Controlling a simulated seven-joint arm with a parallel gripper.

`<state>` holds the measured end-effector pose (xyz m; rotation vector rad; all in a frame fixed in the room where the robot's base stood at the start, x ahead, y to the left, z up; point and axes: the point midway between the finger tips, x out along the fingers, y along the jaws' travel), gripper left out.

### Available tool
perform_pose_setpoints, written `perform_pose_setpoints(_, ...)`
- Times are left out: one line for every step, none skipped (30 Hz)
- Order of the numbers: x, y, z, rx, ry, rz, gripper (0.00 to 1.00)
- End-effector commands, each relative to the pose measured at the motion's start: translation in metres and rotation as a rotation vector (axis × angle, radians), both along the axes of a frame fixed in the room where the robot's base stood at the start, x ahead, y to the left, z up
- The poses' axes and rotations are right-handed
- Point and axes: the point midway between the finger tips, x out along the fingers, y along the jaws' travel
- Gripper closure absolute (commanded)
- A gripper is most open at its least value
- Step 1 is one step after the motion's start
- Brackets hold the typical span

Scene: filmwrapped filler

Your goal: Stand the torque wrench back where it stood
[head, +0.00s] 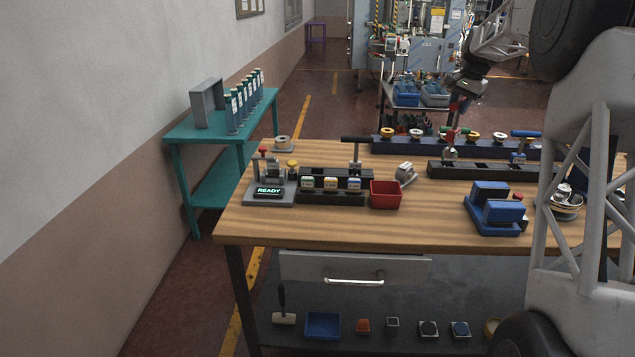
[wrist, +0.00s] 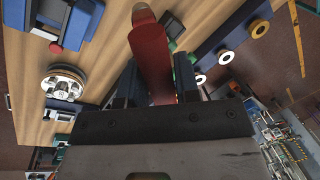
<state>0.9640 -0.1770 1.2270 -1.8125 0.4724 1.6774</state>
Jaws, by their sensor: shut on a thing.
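My gripper (head: 461,97) is raised above the back right of the bench in the head view. In the wrist view my gripper (wrist: 157,85) is shut on a dark red, elongated part with a rounded pale end, seemingly the torque wrench (wrist: 150,48). A bit of its red (head: 454,107) shows below the jaws in the head view. Its lower end is hard to make out. A dark rack (head: 437,170) on the bench below holds a green-handled tool (head: 450,145) and a blue-handled tool (head: 522,147), with dark openings between them.
A long blue rail (head: 400,147) with several round pieces runs along the back. A black-handled tool (head: 355,152) stands at a left rack (head: 315,197). A red bin (head: 385,197), a READY device (head: 268,192) and a blue block fixture (head: 492,208) occupy the front. Bare wood lies front centre.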

Motion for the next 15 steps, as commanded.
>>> perform_pose_setpoints(0.011,0.018,0.002,0.000,0.000,0.016,1.00)
perform_pose_setpoints(0.016,0.027,0.002,0.000,0.000,0.024,1.00)
perform_pose_setpoints(0.023,0.039,0.002,0.001,0.001,0.034,1.00)
perform_pose_setpoints(0.029,0.049,0.004,0.000,0.000,0.042,1.00)
perform_pose_setpoints(0.034,0.058,0.005,0.000,-0.001,0.049,1.00)
perform_pose_setpoints(0.040,0.071,0.005,0.001,0.000,0.060,1.00)
perform_pose_setpoints(0.045,0.080,0.006,0.000,-0.001,0.067,1.00)
perform_pose_setpoints(0.050,0.090,0.007,0.000,-0.001,0.074,1.00)
perform_pose_setpoints(0.056,0.103,0.009,0.001,0.000,0.085,1.00)
perform_pose_setpoints(0.060,0.113,0.009,0.000,0.000,0.092,1.00)
perform_pose_setpoints(0.065,0.123,0.010,0.000,-0.001,0.100,1.00)
perform_pose_setpoints(0.070,0.137,0.011,0.000,-0.001,0.110,1.00)
perform_pose_setpoints(0.074,0.146,0.012,0.000,-0.001,0.118,1.00)
perform_pose_setpoints(0.078,0.157,0.012,0.001,-0.002,0.126,1.00)
perform_pose_setpoints(0.083,0.171,0.012,0.001,0.000,0.136,1.00)
